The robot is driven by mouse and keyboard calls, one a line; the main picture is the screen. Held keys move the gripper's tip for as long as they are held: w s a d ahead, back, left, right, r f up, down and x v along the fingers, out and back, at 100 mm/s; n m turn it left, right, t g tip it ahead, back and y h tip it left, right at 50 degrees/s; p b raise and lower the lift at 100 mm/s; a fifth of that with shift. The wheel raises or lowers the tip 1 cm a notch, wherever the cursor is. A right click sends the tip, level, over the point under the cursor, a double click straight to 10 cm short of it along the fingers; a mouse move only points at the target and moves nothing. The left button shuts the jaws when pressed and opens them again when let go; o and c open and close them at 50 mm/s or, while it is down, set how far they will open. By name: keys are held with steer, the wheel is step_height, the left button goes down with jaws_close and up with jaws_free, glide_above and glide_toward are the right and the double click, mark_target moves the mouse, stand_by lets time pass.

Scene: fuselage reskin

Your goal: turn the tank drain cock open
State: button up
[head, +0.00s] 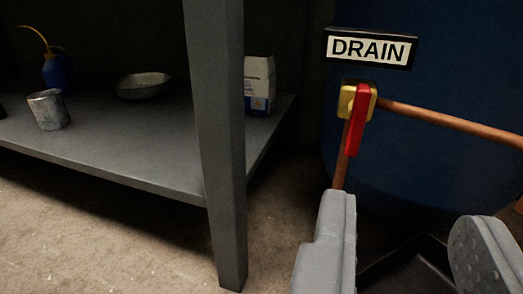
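The drain cock is a yellow brass body (348,97) with a red lever handle (357,120). The handle hangs downward, slightly tilted, in line with the copper pipe (341,160) below it. Another copper pipe (450,128) runs from the cock to the right. The cock sits in front of the dark blue tank (450,60), under a sign reading DRAIN (368,48). My gripper (402,225) is open and empty at the bottom right. Its two grey fingers are wide apart, below and to the right of the handle, not touching it.
A grey bench leg (217,140) stands left of the cock. Its low shelf (130,155) holds a blue oil can (56,72), a metal cup (47,110), a bowl (143,86) and a white-blue box (260,85). A dark tray (405,268) lies on the floor below.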

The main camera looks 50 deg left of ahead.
mark_target(358, 122)
steer(key=b+x, duration=0.1)
steer(key=x, duration=0.7)
steer(key=a+b+x, duration=0.1)
steer(key=x, duration=0.4)
steer(key=shift+s+a+f+b, duration=0.15)
steer(key=shift+s+f+b, duration=0.1)
steer(key=shift+b, duration=0.1)
steer(key=shift+r, duration=0.1)
jaws_close()
